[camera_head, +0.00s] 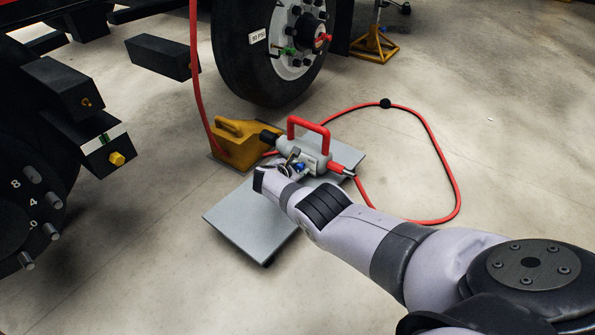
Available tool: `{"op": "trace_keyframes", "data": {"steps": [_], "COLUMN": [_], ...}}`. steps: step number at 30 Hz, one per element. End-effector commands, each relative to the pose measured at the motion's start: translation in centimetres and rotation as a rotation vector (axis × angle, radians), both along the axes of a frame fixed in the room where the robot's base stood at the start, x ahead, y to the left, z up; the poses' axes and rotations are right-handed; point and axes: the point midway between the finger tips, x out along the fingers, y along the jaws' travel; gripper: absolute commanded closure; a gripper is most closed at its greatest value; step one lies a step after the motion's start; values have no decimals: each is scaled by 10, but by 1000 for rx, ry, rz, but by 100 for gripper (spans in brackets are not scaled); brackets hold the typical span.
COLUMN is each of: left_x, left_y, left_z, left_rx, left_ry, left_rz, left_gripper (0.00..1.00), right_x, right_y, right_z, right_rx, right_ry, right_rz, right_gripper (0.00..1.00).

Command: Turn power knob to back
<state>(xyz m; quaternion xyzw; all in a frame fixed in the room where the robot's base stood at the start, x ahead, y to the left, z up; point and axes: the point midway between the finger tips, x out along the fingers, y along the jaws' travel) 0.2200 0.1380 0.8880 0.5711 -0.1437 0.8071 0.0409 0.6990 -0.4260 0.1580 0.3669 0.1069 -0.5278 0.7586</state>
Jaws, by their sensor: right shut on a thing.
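A grey power tool (310,157) with a red top handle lies on a grey metal plate on the floor. My right gripper (278,179) reaches in from the lower right and is at the near side of the tool. It is shut on a part of the tool, which I take to be the power knob, but its fingers and my arm hide it. A small blue part (299,167) shows beside the gripper. Which way the knob points cannot be seen. My left gripper is not in view.
The grey plate (245,215) lies on open concrete. A yellow wheel chock (232,150) stands behind it, touching or close to the tool. A red hose (440,150) loops right across the floor. Large trailer wheels (258,60) stand behind and at left. A yellow jack stand (374,46) is farther back.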

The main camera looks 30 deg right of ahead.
Motion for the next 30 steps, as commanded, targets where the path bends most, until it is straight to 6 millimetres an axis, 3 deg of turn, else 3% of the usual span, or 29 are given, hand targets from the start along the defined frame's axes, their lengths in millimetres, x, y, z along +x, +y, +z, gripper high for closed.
{"op": "trace_keyframes", "data": {"steps": [15, 16, 25, 30], "left_x": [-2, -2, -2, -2], "left_y": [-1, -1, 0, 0], "left_z": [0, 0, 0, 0], "left_rx": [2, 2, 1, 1], "left_ry": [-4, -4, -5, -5], "left_rz": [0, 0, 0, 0], "left_gripper": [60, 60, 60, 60], "right_x": [0, 0, 0, 0], "right_y": [1, 1, 0, 0], "right_z": [0, 0, 0, 0], "right_rx": [-6, -6, -5, -5], "right_ry": [12, 12, 12, 12], "right_rz": [3, 3, 1, 1], "right_gripper": [100, 72, 53, 53]}}
